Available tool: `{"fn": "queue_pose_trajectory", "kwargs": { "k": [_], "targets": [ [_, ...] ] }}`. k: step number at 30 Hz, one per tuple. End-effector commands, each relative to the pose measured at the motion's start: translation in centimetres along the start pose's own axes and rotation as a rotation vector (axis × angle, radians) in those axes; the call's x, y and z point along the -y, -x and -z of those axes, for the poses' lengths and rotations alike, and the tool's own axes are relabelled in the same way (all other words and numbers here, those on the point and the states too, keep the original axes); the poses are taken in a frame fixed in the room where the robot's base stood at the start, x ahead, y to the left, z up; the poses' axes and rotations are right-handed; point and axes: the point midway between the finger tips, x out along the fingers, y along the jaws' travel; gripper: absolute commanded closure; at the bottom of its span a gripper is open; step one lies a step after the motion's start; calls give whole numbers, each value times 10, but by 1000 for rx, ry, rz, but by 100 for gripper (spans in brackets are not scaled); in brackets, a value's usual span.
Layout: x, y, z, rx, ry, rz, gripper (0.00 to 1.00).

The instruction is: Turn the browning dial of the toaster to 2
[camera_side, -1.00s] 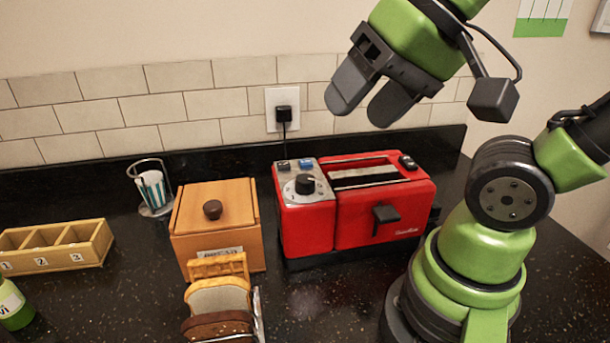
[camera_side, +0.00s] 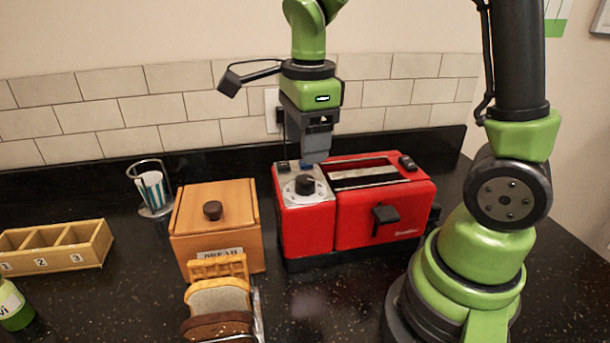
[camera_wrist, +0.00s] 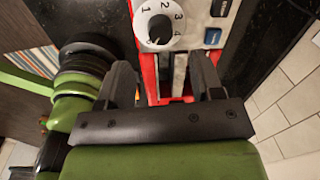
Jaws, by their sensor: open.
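The red toaster (camera_side: 335,215) stands on the dark counter, its slots and lever on the right. Its black browning dial (camera_side: 305,184) sits on a silver plate at the top left. In the wrist view the dial (camera_wrist: 160,29) has a white ring marked 1 to 4; I cannot surely tell which number it points to. My gripper (camera_side: 317,157) points down above the toaster's back, just right of the dial in the side view, and appears apart from it. In the wrist view my gripper (camera_wrist: 163,75) is open, its fingers spread with no object held.
A wooden bread box (camera_side: 215,228) stands close left of the toaster, with a rack of bread slices (camera_side: 218,300) in front. Blue and dark buttons lie beside the dial. A tiled wall (camera_side: 200,105) with a plugged outlet is behind. Counter in front of the toaster is clear.

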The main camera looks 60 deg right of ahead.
Motion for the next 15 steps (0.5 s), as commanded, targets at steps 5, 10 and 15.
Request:
{"fn": "queue_pose_trajectory", "kwargs": {
  "k": [5,10,15],
  "targets": [
    [-1,-34,1,-4,1,-7,40],
    [0,-58,0,-1,0,-3,40],
    [0,-69,0,1,0,-1,40]
  ]
}}
